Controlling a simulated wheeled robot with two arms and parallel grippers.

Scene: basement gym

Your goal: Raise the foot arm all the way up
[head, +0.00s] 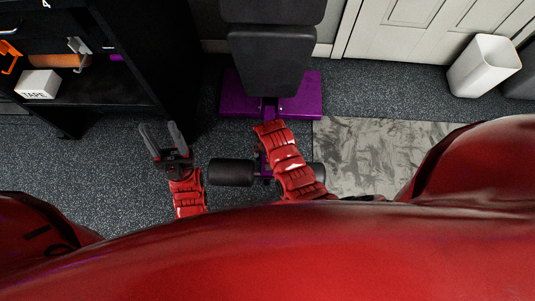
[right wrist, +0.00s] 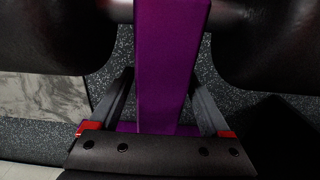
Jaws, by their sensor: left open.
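The foot arm is a purple bar with black foam rollers on both sides. In the head view its left roller (head: 230,172) shows clearly, and the other roller is mostly behind my right arm. In the right wrist view the purple bar (right wrist: 168,65) runs between the two fingers of my right gripper (right wrist: 162,78). The fingertips lie close to the bar's sides; firm contact cannot be made out. My right gripper is hidden in the head view. My left gripper (head: 165,140) is open and empty, left of the left roller and apart from it.
The bench's black pad (head: 272,60) stands above its purple base plate (head: 240,100). A black shelf (head: 120,65) with a tape box (head: 38,84) is at left. A grey mat (head: 365,150) lies at right, with a white bin (head: 484,66) beyond it. Dark speckled floor is clear below the shelf.

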